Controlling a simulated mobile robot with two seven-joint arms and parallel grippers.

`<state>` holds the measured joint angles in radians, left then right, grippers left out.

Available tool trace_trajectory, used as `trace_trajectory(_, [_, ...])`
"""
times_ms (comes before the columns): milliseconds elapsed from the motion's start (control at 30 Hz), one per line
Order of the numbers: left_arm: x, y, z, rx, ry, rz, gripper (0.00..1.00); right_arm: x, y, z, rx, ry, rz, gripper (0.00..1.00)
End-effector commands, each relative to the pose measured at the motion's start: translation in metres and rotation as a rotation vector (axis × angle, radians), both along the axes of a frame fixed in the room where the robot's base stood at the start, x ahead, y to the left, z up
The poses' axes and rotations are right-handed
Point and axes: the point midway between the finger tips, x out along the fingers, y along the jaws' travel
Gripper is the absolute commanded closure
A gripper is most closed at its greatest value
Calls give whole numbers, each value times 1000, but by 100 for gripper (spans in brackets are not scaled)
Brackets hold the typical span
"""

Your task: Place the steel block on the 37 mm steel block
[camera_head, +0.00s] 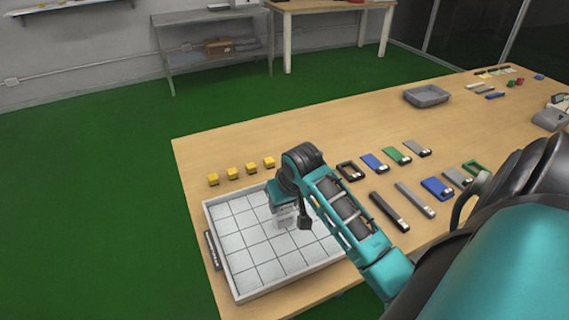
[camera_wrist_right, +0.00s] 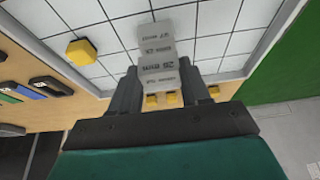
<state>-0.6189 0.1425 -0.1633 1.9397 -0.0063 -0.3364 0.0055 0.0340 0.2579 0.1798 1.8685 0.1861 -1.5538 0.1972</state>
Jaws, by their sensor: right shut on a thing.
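My right gripper (camera_wrist_right: 161,88) reaches over the white gridded tray (camera_head: 232,286) in the head view, pointing down. In the right wrist view its two dark fingers are shut on a pale grey steel block (camera_wrist_right: 158,72) with printing that looks like "25 mm". Beyond it, in line with it, a further steel block face (camera_wrist_right: 153,38) carries printing too small to read surely. The blocks look like a stack, but I cannot tell whether they touch. The steel blocks (camera_head: 285,218) also show below the gripper in the head view, partly hidden by it. My left gripper is not in view.
Several yellow cubes (camera_head: 233,173) stand on the wooden table (camera_head: 300,128) behind the tray. A yellow piece (camera_wrist_right: 82,52) shows over the tray grid in the wrist view. Flat coloured parts (camera_head: 397,155) lie right of the tray. A grey bin (camera_head: 427,96) stands farther back.

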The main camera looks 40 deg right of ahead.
Motion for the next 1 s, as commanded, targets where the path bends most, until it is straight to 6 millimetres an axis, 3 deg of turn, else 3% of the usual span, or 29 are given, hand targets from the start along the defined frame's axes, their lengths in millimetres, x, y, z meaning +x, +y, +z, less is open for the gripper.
trace_trajectory(133, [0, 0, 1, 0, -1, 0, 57, 0, 0, -14, -1, -1, 1, 93])
trace_trajectory(500, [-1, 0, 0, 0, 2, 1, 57, 0, 0, -18, 0, -2, 1, 93])
trace_trajectory(533, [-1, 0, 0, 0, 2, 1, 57, 0, 0, -18, 0, -1, 1, 51])
trace_trajectory(767, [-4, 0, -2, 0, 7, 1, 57, 0, 0, -17, 1, 0, 1, 29])
trace_trajectory(1000, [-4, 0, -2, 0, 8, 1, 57, 0, 0, -17, 0, -1, 1, 28])
